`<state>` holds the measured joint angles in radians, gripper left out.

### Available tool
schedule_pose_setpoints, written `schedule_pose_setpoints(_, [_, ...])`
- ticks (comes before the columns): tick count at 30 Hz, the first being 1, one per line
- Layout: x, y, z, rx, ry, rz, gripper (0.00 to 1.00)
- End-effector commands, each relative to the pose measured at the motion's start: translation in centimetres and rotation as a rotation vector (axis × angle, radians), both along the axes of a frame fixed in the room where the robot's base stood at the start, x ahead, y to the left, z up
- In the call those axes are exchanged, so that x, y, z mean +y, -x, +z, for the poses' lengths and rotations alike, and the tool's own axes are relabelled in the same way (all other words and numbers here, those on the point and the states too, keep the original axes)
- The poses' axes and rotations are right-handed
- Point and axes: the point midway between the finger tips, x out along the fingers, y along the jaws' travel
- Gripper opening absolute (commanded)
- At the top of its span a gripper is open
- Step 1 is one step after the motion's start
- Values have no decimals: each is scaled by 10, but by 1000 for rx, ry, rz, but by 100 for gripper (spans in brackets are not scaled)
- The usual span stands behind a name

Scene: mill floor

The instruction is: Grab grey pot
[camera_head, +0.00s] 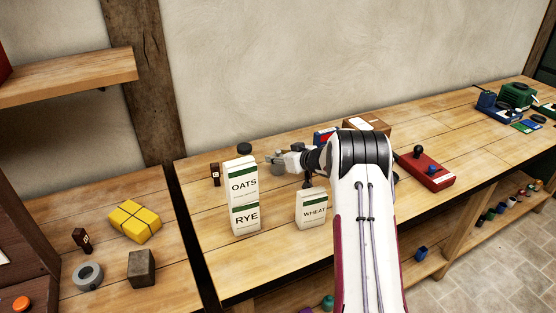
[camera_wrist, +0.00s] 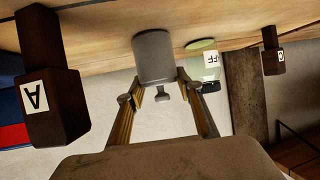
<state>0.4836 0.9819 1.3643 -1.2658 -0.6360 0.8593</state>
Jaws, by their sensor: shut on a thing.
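The grey pot (camera_wrist: 154,58) is a rounded grey vessel with a small knob, seen upside down in the wrist view. My gripper (camera_wrist: 158,88) has one finger on each side of the pot, around its knob end, and is shut on it. In the head view my gripper (camera_head: 274,159) reaches left over the back of the long table, behind the white cartons, with the pot (camera_head: 279,168) at its fingers, partly hidden.
An OATS RYE carton (camera_head: 243,197) and a WHEAT carton (camera_head: 311,208) stand in front. A pale jar with a dark lid (camera_wrist: 203,59) and dark lettered blocks (camera_wrist: 52,95) (camera_wrist: 271,55) stand near the pot. A red box device (camera_head: 427,171) lies right.

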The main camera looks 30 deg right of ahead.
Motion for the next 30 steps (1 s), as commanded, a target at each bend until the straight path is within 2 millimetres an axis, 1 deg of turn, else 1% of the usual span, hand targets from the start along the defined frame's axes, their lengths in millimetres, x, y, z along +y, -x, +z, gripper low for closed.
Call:
schedule_pose_setpoints(8, [-1,-1,25,-7,2,0,0])
schedule_pose_setpoints(21, [0,-1,84,-7,3,1,0])
schedule_pose_setpoints(27, [0,-1,98,-5,0,0,0])
schedule_pose_setpoints(30, [0,-1,101,-4,1,0,0])
